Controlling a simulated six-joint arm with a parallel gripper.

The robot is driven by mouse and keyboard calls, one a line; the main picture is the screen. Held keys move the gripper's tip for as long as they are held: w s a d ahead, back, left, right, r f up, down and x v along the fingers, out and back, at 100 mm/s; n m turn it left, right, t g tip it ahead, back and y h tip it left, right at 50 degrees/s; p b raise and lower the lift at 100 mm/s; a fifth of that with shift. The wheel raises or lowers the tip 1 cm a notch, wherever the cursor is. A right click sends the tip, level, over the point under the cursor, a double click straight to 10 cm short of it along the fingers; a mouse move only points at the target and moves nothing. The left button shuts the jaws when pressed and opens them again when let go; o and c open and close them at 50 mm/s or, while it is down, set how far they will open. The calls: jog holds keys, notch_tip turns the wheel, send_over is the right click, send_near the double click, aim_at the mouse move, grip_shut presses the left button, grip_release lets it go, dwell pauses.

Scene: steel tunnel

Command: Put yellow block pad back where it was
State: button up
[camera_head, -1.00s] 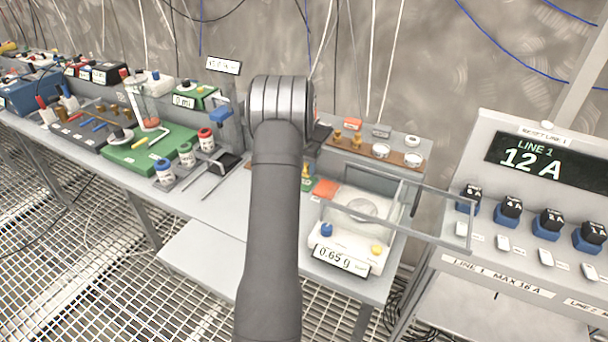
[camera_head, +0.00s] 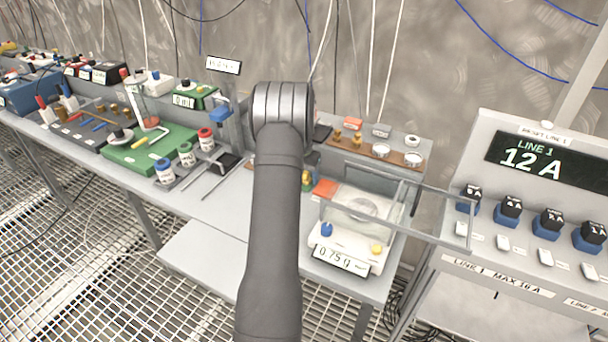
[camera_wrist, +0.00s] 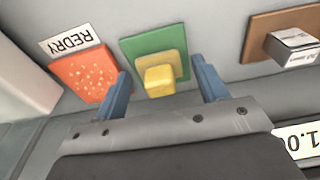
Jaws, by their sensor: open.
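In the wrist view a yellow block (camera_wrist: 160,74) is at the middle of a square green pad (camera_wrist: 135,47). My gripper (camera_wrist: 162,84) is open, with one blue finger on each side of the block and a gap showing at both sides. I cannot tell whether the block rests fully on the pad. In the head view my arm hides most of the gripper. A small bit of yellow and green (camera_head: 307,181) shows just right of the arm.
An orange speckled pad (camera_wrist: 86,74) labelled REDRY lies beside the green one. A brown pad (camera_wrist: 274,33) with a metal block is on the other side. The balance (camera_head: 346,246) with clear open panels stands right of my arm, reading about 0.75 g.

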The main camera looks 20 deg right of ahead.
notch_tip(320, 180, up, 12)
jog(key=s+a, duration=0.1)
jog(key=shift+r, duration=0.15)
dwell(0.4)
jog(key=f, duration=0.8)
jog(key=w+d+f, duration=0.1)
jog(key=f, duration=0.3)
jog(key=shift+w+r, duration=0.1)
jog(key=shift+r, duration=1.5)
